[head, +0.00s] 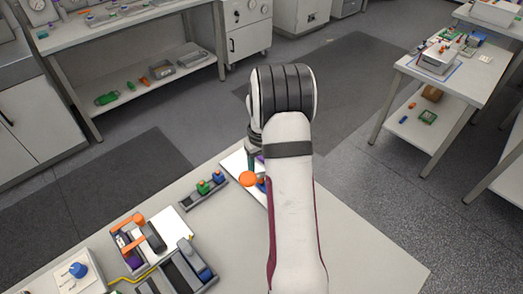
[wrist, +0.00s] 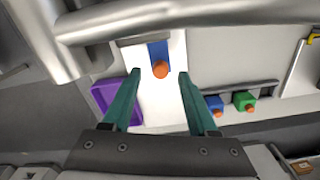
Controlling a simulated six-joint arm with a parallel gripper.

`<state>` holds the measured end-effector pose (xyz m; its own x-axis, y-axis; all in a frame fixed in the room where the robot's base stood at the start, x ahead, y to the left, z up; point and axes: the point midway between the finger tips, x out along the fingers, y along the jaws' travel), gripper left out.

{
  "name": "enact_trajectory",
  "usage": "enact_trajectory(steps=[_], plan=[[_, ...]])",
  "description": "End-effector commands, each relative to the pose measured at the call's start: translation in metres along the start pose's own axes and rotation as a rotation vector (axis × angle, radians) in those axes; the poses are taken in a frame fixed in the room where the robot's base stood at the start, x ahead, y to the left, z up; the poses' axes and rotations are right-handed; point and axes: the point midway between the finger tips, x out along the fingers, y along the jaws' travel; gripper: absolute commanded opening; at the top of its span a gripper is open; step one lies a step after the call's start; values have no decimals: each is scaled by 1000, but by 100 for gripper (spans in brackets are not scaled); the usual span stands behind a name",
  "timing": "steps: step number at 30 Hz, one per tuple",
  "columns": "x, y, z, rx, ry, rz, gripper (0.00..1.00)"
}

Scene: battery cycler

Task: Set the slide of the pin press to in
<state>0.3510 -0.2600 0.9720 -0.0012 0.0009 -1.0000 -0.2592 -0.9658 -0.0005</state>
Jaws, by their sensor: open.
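In the wrist view, a blue slide-like part (wrist: 158,50) with an orange knob (wrist: 160,69) sits on a white plate (wrist: 160,105); I take it for the slide of the pin press. My gripper (wrist: 159,78) is open and empty, its two teal fingers on either side of the knob in the picture. I cannot tell their height above it. My arm hides the rest there, and most of my gripper.
A dark rack (head: 203,197) with green and blue knobbed blocks stands just left of the plate. A purple tray (wrist: 113,100) lies close by. A device with an orange handle (head: 130,221), a grey tray (head: 185,272) and a yellow cable are farther left. The table's right part is clear.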

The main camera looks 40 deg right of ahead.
Motion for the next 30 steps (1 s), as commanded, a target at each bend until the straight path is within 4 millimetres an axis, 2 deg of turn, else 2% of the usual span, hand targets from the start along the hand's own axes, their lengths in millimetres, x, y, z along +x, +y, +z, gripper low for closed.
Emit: enact_trajectory(steps=[1, 6, 9, 12, 17, 28, 30], plan=[[-16, 1, -1, 1, 7, 3, 59], [-71, 0, -1, 1, 6, 3, 59], [-96, 0, -1, 1, 5, 2, 59], [-113, 0, 0, 0, 2, 2, 59], [-123, 0, 0, 1, 0, 1, 59], [-123, 0, 0, 0, 0, 0, 59], [-128, -11, 4, 3, 2, -3, 59]])
